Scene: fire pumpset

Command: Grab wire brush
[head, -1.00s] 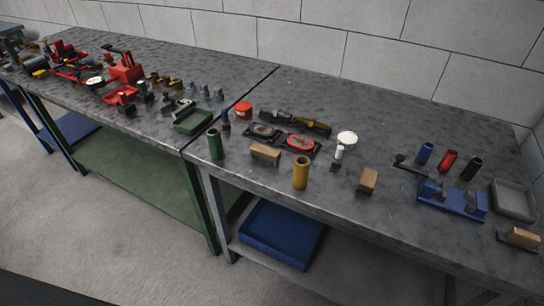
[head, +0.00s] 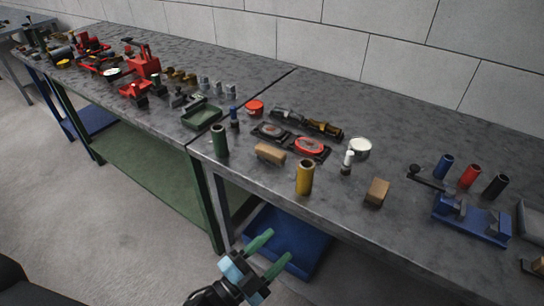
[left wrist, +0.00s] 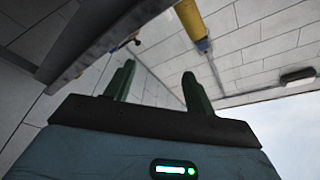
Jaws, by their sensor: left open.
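I cannot surely tell which item is the wire brush. A long dark-and-brown tool (head: 323,129) lies at the back of the near bench and may be it; its bristles are too small to make out. My left gripper (head: 268,252) is open and empty, its green fingers in front of the bench's front edge, apart from every item on top. In the left wrist view the gripper (left wrist: 159,72) points up past the bench edge, with nothing between the fingers. My right gripper is not in view.
The near bench (head: 400,125) holds a yellow cylinder (head: 304,178), a green cylinder (head: 219,141), wooden blocks (head: 377,191) and a blue fixture (head: 470,219). A second bench with red parts stands left.

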